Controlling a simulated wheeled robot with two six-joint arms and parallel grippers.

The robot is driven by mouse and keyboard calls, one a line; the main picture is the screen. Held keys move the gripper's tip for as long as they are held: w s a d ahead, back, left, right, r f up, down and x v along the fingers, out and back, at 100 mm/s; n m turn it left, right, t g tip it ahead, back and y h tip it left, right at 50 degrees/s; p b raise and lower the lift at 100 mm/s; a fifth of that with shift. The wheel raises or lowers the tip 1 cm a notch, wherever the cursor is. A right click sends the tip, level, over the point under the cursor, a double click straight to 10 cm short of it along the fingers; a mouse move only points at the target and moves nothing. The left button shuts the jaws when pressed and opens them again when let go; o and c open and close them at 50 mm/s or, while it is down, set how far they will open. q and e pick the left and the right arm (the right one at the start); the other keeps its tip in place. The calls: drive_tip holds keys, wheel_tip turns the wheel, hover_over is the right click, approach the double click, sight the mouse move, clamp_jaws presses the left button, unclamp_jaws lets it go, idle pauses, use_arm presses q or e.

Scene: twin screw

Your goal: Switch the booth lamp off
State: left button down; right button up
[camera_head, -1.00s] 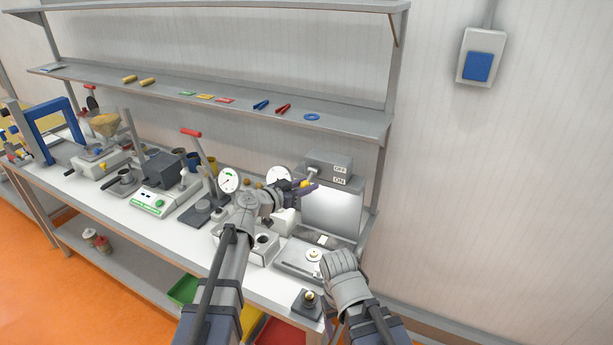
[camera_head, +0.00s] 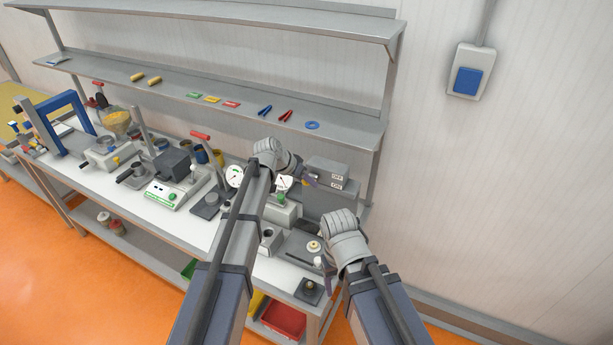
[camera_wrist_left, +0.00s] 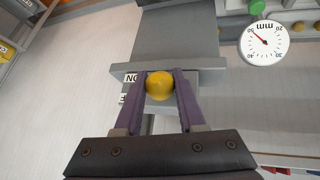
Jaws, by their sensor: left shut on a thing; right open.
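The grey lamp booth (camera_head: 328,168) stands at the right end of the bench, with OFF and ON labels on its hood. Its inside panel (camera_head: 322,204) looks dull grey, not lit. My left gripper (camera_head: 308,180) is at the front of the hood. In the left wrist view its purple fingers (camera_wrist_left: 160,88) are shut on a round yellow knob (camera_wrist_left: 160,86), beside the ON label (camera_wrist_left: 132,77); the second label is partly hidden. In the head view the knob is hidden or too small to make out. My right gripper (camera_head: 328,274) is open, low by the bench's right end.
A dial gauge (camera_wrist_left: 264,43) stands close to the booth. A grey plate with a round white piece (camera_head: 313,246) lies in front of the booth. A small dark block (camera_head: 309,289) sits at the bench's front corner. Shelves (camera_head: 230,92) hang above.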

use_arm(q)
drive_tip(key=shift+w+r+g+p, duration=0.1)
drive_tip(key=shift+r+g+p, duration=0.1)
drive_tip(key=shift+g+p, duration=0.15)
idle(0.3)
drive_tip(key=c, duration=0.5)
unclamp_jaws()
